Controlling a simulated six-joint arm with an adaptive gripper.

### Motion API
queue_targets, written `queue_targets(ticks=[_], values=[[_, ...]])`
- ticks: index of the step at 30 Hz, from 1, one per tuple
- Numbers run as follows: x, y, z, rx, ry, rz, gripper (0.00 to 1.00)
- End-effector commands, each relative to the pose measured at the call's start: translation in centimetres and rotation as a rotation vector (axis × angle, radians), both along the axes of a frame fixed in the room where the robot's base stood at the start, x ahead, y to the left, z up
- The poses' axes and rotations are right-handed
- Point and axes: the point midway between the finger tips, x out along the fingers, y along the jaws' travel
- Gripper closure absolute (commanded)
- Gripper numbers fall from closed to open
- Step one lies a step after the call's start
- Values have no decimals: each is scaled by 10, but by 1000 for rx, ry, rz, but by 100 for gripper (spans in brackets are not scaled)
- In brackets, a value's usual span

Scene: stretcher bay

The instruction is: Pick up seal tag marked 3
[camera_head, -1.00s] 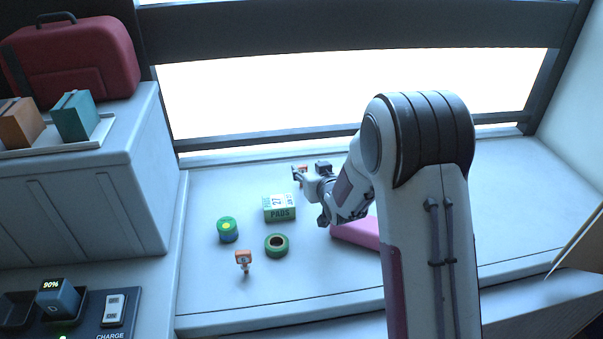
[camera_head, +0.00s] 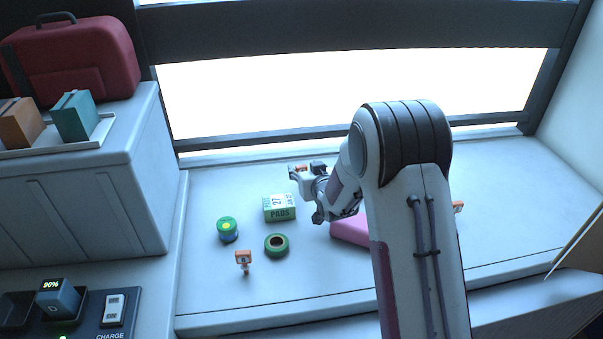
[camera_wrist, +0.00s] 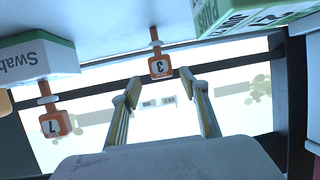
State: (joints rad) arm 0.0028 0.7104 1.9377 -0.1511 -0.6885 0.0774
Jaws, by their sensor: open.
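The seal tag marked 3 (camera_wrist: 160,67) is orange with a white label and hangs on a thin stem in the wrist view, which looks upside down. My gripper (camera_wrist: 160,87) is open, with one fingertip on each side of the line to this tag. The tag appears just beyond the fingertips, and no contact shows. In the head view my gripper (camera_head: 302,173) is low at the back of the counter, behind the pads box; a bit of orange shows at it, its label unreadable.
An orange tag, apparently 7 (camera_wrist: 54,124), hangs near a swab box (camera_wrist: 38,60). The counter also holds a green pads box (camera_head: 279,208), green tape roll (camera_head: 276,245), green-lidded jar (camera_head: 228,229), tag apparently marked 6 (camera_head: 243,257) and pink case (camera_head: 350,231). Another orange tag (camera_head: 458,207) shows right of my arm.

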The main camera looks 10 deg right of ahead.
Motion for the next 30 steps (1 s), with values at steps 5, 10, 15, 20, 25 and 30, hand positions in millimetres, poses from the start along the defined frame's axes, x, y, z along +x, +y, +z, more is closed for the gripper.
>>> queue_targets(ticks=[5,10,15,20,25,30], values=[[12,6,-14,0,2,1,56],[25,7,-18,0,0,0,56],[31,7,-20,0,0,0,56],[31,7,-21,0,0,0,56],[31,7,-21,0,0,0,56],[31,7,-21,0,0,0,56]])
